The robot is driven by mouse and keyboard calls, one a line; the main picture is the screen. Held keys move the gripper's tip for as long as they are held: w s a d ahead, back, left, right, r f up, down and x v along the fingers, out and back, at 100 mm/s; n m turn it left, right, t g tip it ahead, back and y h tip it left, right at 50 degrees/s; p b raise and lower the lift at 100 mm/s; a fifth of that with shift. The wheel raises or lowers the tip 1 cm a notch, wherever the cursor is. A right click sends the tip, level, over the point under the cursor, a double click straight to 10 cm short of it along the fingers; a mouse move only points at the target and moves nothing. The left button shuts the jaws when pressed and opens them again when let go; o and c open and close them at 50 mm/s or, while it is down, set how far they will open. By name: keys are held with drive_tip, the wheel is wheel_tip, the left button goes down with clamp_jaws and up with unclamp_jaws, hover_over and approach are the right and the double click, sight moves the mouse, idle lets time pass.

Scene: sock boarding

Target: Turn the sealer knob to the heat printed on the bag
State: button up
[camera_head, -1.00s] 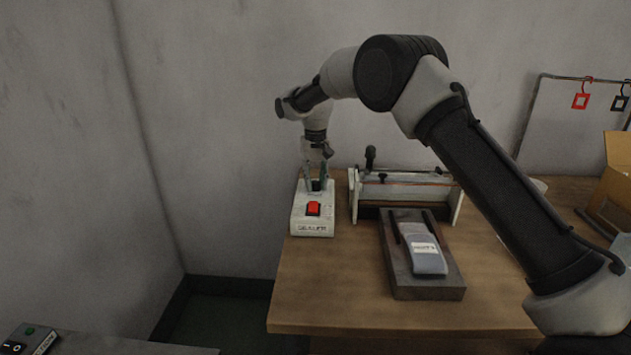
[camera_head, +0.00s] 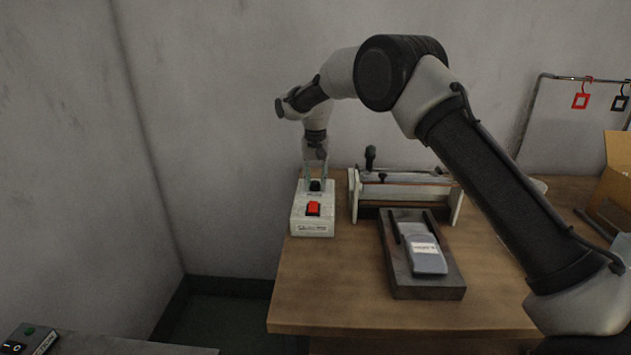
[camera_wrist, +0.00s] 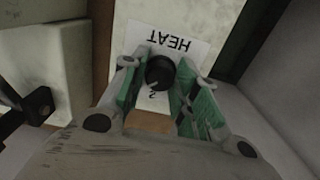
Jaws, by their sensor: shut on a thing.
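My gripper (camera_head: 316,184) points down at the white sealer control box (camera_head: 312,228). In the wrist view my gripper (camera_wrist: 160,80) has its green-padded fingers on either side of the black knob (camera_wrist: 160,72) and is shut on it. A plate under the knob reads "HEAT", upside down in this view (camera_wrist: 170,43), with a "2" near the knob's lower edge; other numbers are hidden by the fingers. The grey bag (camera_head: 427,258) lies on a dark tray (camera_head: 430,290); the print on its white label is too small to read.
A red switch (camera_head: 313,208) sits on the box in front of the knob. The bar sealer (camera_head: 400,190) stands right of the box. A cardboard box (camera_head: 617,170) and a rack with red and black tags (camera_head: 580,101) are at the right. The table front (camera_head: 340,300) is clear.

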sight(316, 182)
drive_tip(key=o, duration=1)
drive_tip(key=shift+o, duration=0.2)
wheel_tip(316, 182, up, 12)
